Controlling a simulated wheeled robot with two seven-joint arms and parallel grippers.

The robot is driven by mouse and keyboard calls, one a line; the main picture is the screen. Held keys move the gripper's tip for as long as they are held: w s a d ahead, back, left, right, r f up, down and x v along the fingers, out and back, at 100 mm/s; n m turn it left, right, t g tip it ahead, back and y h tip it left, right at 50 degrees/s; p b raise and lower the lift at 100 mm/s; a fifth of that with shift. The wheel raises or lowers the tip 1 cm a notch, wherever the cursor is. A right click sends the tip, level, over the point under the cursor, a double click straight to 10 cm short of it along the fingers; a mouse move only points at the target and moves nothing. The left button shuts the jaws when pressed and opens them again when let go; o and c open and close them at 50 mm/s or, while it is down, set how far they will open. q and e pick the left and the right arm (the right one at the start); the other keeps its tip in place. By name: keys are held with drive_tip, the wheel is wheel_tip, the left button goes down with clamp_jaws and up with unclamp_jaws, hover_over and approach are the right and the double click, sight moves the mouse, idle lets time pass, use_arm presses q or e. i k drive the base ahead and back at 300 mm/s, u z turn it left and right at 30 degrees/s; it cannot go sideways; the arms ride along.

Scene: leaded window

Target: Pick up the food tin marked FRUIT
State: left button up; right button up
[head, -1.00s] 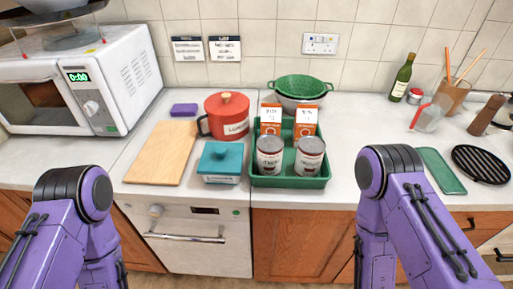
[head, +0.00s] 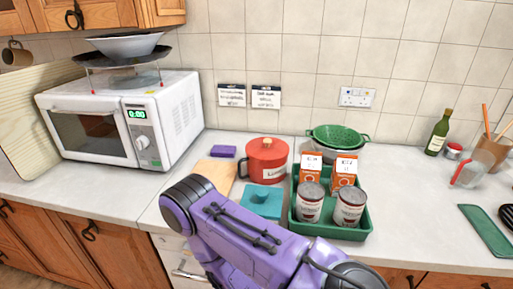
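Two food tins with pale and dark red labels stand upright side by side at the front of a green tray (head: 363,229). They are the left tin (head: 309,204) and the right tin (head: 349,209). The print on both is too small to read, so I cannot tell which is marked FRUIT. One of my purple arms crosses the lower middle, in front of the tray and the teal box. Neither of my grippers is in view.
Two orange cartons (head: 310,167) (head: 344,172) stand behind the tins in the tray. A green colander (head: 338,137) is behind them. A red pot (head: 267,161) and teal box (head: 262,203) are left of the tray. A microwave (head: 128,120) stands further left.

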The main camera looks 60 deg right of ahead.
sight(310, 194)
drive_tip(key=u, duration=0.1)
drive_tip(key=k, duration=0.65)
drive_tip(key=z, duration=2.05)
